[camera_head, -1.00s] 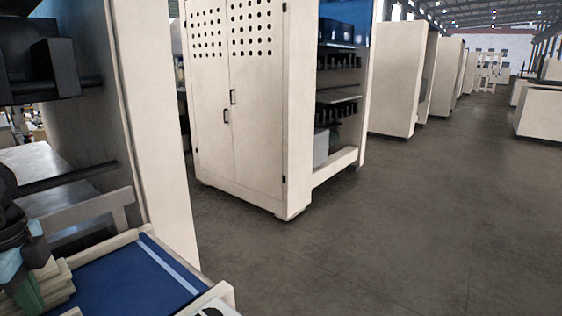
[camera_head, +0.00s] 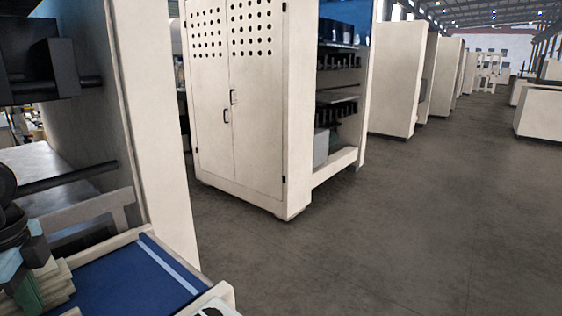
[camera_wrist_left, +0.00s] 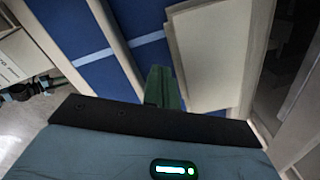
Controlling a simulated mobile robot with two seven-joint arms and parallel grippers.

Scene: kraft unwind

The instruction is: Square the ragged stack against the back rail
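The stack of pale cream sheets (camera_head: 58,285) stands on a blue bed (camera_head: 130,275) at the lower left of the head view. Its layered edges look uneven there. In the left wrist view the stack (camera_wrist_left: 212,55) shows from above as a pale rectangle with offset edges. My left gripper (camera_head: 28,294) is at the stack's near side, and its green fingers (camera_wrist_left: 162,88) are together at the stack's lower left corner in the wrist view. Nothing shows between them. Whether they touch the stack is unclear. My right gripper is not in view.
A cream rail (camera_head: 95,248) borders the blue bed, with a tall cream machine panel (camera_head: 155,120) behind. A dark bar (camera_head: 65,178) crosses above a metal surface. A perforated cabinet (camera_head: 240,110) stands beyond. The grey floor at right is clear.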

